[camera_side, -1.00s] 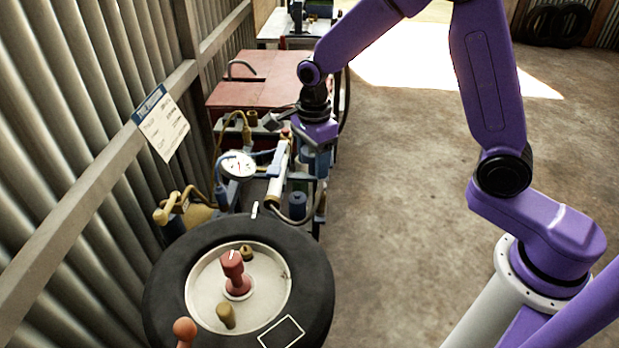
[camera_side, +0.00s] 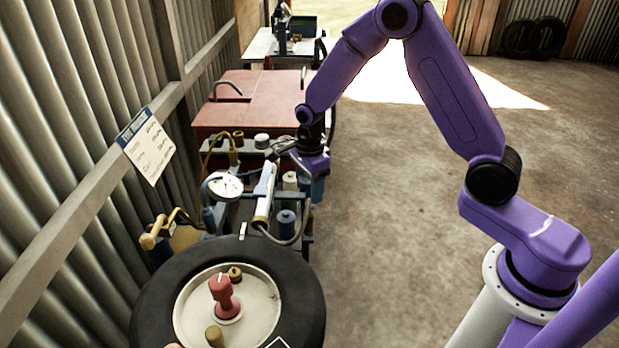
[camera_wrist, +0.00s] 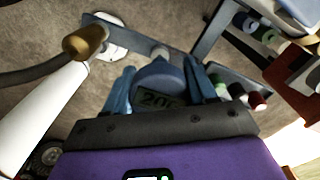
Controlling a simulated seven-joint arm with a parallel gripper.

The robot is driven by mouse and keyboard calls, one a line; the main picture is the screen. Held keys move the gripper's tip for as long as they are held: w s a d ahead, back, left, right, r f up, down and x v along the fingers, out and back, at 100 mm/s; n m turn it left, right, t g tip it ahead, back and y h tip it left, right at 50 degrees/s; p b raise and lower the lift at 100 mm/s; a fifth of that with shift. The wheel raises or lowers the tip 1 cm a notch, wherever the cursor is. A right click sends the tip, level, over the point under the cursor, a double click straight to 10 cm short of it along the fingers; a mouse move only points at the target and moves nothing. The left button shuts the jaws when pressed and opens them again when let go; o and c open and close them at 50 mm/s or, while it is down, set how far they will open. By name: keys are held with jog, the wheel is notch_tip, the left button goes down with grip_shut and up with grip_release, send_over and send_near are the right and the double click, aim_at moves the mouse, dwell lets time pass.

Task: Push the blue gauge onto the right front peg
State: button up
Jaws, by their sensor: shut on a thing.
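In the side view my gripper (camera_side: 311,180) hangs at the right edge of the cluttered rack, and the gauge cannot be made out there.
A tyre (camera_side: 292,282) lies in front and a red bench (camera_side: 252,97) stands behind. The floor at right is open.

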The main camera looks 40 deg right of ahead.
jog(key=shift+f, duration=0.45)
jog(key=shift+f, duration=0.65)
dwell(1.4)
jog(key=o, duration=0.9)
jog(key=shift+r, duration=5.45)
jog(key=shift+s+r, duration=0.1)
